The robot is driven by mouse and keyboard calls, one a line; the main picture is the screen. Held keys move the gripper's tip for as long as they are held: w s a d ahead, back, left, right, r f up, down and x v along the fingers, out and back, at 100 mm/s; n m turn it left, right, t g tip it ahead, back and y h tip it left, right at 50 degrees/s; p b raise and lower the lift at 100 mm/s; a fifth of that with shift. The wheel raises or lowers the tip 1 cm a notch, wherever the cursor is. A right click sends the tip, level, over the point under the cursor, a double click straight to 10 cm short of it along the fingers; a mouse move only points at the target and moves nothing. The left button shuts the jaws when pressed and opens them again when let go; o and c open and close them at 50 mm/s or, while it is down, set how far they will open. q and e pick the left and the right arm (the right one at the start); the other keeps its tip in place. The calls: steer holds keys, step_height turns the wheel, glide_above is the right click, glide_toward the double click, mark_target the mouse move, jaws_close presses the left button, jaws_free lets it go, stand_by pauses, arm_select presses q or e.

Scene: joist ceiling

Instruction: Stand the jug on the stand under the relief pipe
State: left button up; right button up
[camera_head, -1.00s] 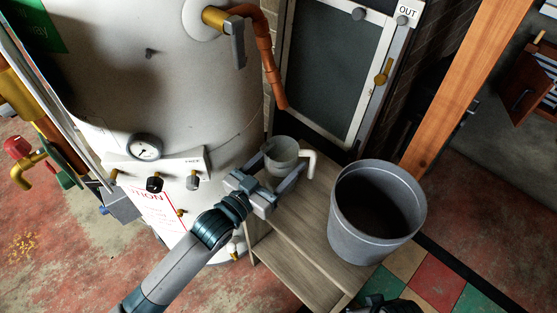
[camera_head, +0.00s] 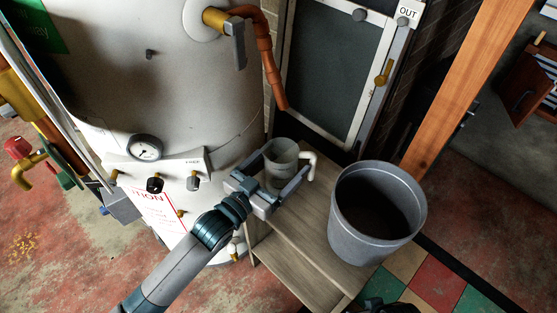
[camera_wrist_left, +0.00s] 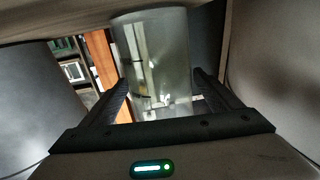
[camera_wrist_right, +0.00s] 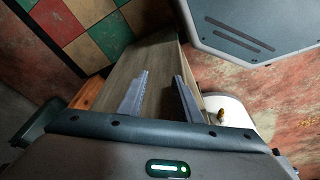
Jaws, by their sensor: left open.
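The jug (camera_head: 284,155), grey and translucent with a pale handle (camera_head: 309,165), is upright at the far end of the wooden stand (camera_head: 302,228). My left gripper hides its base. The copper relief pipe (camera_head: 265,55) comes off the tank and its open end hangs above the jug. My left gripper (camera_head: 288,165) is open, one finger on each side of the jug. In the left wrist view the jug (camera_wrist_left: 155,50) shows between the spread fingers (camera_wrist_left: 160,95); contact cannot be told. My right gripper (camera_wrist_right: 158,88) is open and empty in its wrist view.
A grey bucket (camera_head: 345,225) stands on the near right part of the wooden top, right of the jug. The white tank (camera_head: 180,90) with a gauge (camera_head: 145,148) and knobs is close on the left. A dark-paned door (camera_head: 335,70) and a wooden post (camera_head: 465,85) are behind.

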arm_select(q)
steer(key=v, duration=1.2)
